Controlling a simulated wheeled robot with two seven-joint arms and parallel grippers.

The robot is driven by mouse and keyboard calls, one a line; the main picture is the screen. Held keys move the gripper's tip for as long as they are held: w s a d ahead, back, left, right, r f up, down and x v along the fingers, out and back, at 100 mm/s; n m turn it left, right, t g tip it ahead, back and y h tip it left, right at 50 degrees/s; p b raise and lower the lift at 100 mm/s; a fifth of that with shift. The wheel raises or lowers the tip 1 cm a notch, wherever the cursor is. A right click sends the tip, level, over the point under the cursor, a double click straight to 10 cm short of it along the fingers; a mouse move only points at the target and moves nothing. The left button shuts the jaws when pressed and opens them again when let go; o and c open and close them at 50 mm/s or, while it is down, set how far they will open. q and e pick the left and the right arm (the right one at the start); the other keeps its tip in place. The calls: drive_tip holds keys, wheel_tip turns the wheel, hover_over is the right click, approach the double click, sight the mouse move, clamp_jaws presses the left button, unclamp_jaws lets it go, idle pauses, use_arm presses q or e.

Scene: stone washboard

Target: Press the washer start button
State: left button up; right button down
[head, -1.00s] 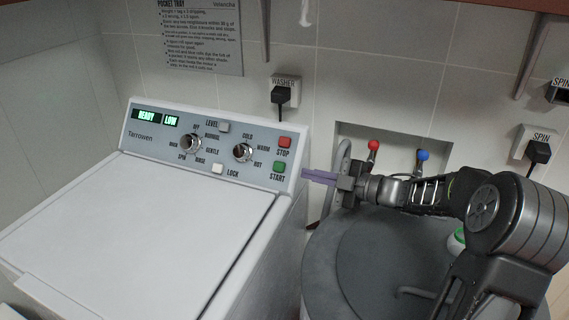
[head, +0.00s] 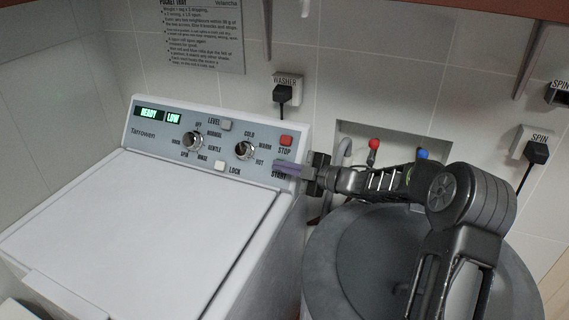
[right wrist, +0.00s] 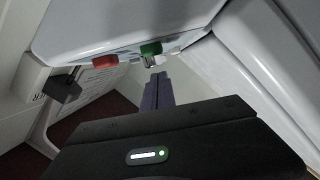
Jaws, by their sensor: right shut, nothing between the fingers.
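The white washer (head: 140,215) stands at left with its lid shut, and its display (head: 158,115) reads READY and LOW. The red STOP button (head: 286,141) is on the right of the panel. In the head view my fingers cover the green START button. In the right wrist view the green button (right wrist: 150,49) shows just beyond the fingertips, beside the red button (right wrist: 104,62). My right gripper (head: 276,166) is shut and empty, its purple fingers pointing left in front of the panel. I cannot tell whether they touch the button. My left gripper is not in view.
A dark grey round tub (head: 340,250) stands right of the washer, under my right arm. Red (head: 374,144) and blue (head: 422,154) taps sit in a wall recess behind the arm. A WASHER plug (head: 283,94) hangs on the tiled wall.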

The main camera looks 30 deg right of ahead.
sight(287, 175)
drive_tip(key=shift+w+d+f, duration=0.55)
drive_tip(key=shift+d+f, duration=0.1)
drive_tip(key=shift+f, duration=0.1)
drive_tip(key=shift+w+d+f+b, duration=0.15)
drive_tip(key=shift+f+b, duration=0.15)
drive_tip(key=shift+b, duration=0.05)
drive_tip(key=shift+w+d+f, duration=0.2)
drive_tip(key=shift+w+d, duration=0.15)
drive_tip(key=shift+d, duration=0.1)
drive_tip(key=shift+a, duration=0.1)
